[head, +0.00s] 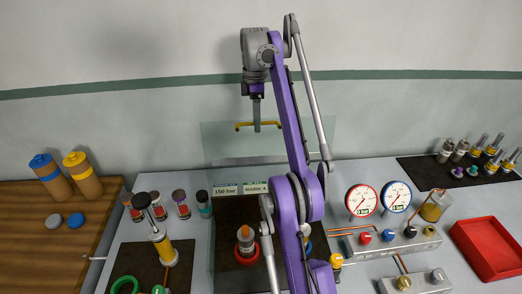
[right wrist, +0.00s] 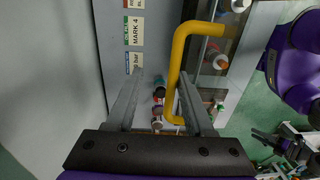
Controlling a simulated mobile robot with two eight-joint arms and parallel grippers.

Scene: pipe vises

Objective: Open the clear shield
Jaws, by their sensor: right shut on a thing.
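The clear shield (head: 230,150) is a see-through panel standing up over the middle of the bench, with its yellow handle (head: 243,127) near the upper edge. My right gripper (head: 257,128) points down at the handle and is shut on it. In the right wrist view the yellow handle (right wrist: 178,70) passes by the fingertips of my right gripper (right wrist: 162,78). My right arm covers part of the shield in the head view, so its exact tilt is hard to tell. My left gripper is not in view.
Labels reading 150 bar (head: 225,191) and MARK 4 (head: 255,188) show through the panel. An orange-topped part (head: 246,238) stands behind or below it. Two gauges (head: 361,200) and a red tray (head: 488,248) are at right. Blue- and yellow-capped bottles (head: 82,172) stand at left.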

